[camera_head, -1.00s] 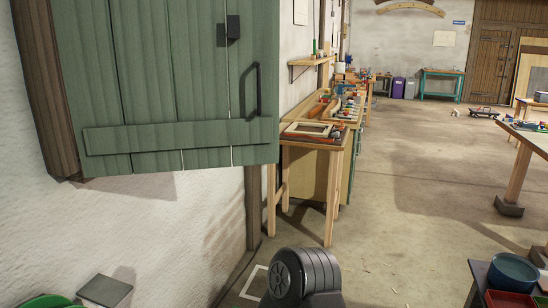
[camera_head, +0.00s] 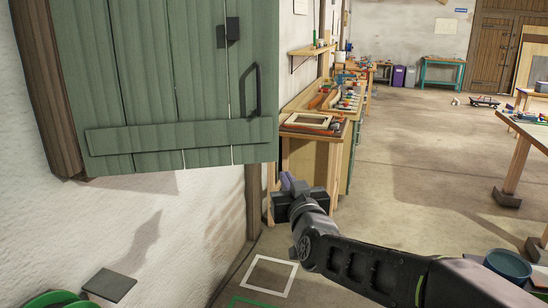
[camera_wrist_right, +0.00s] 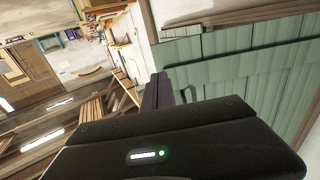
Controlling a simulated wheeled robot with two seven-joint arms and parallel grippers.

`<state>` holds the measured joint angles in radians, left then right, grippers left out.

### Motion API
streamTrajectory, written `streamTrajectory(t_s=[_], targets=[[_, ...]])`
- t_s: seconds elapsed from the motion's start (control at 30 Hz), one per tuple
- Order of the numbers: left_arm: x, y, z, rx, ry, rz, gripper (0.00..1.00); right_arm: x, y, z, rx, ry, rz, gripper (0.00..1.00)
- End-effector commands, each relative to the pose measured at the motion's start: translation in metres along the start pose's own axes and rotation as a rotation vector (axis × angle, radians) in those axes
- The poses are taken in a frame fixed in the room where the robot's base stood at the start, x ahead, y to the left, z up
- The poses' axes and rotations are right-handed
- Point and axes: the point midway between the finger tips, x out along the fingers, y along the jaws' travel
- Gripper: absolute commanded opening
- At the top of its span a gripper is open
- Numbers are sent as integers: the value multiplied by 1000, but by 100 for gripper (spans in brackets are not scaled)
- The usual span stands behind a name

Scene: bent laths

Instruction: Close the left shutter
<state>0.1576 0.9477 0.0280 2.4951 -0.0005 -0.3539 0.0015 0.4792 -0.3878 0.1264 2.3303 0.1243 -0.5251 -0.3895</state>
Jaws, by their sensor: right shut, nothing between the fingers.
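The green plank shutter (camera_head: 150,80) fills the upper left of the head view, its broad face toward me. It has a lower cross board, a small dark block and a black bar handle (camera_head: 251,91) near its right edge. A brown timber (camera_head: 48,90) runs along its left edge. My right gripper (camera_head: 286,180) is shut and empty, below and right of the handle and apart from the shutter. In the right wrist view the gripper (camera_wrist_right: 160,90) points toward green planks (camera_wrist_right: 230,60), with part of the handle beside the fingers. My left gripper is out of view.
A wooden workbench (camera_head: 312,130) with tools stands beyond the shutter's right edge, under a small shelf (camera_head: 313,51). A table (camera_head: 525,130) stands at the right. A blue bowl (camera_head: 508,264) is at lower right. Open floor (camera_head: 420,150) lies between.

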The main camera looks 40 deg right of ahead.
Motion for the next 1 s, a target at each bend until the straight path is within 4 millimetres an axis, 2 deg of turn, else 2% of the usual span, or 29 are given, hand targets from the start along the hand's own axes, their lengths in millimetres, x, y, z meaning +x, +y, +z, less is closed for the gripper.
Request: streamTrajectory(t_s=[0.27,0.47,1.0], targets=[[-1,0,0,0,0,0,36,3,-1,1,1,-3,-1,0],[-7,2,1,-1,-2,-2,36,22,-1,0,3,-5,-2,0],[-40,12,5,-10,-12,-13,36,121,-1,-1,3,-5,-2,0]])
